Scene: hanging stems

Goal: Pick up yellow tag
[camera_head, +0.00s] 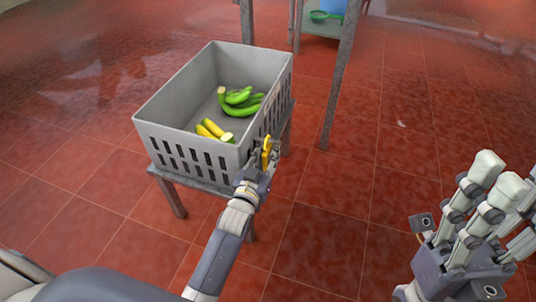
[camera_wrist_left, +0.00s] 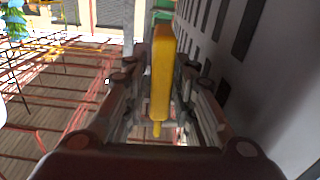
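The yellow tag (camera_head: 266,151) stands upright at the tip of my left gripper (camera_head: 261,160), beside the right wall of the grey crate. In the left wrist view, the tag (camera_wrist_left: 161,75) lies lengthwise between the two fingers of my left gripper (camera_wrist_left: 160,90), its narrow end toward the palm. The fingers sit close on both sides of it and it appears gripped. My right gripper (camera_head: 487,190) is at the lower right, far from the tag, with nothing seen in it. How far its fingers are apart is unclear.
The grey slotted crate (camera_head: 185,100) stands on a low stand (camera_head: 180,198). Inside it lie green bananas (camera_head: 241,107) and yellow pieces (camera_head: 214,130). A metal-legged table with a green item (camera_head: 322,15) stands behind. The red tiled floor (camera_head: 340,215) to the right is clear.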

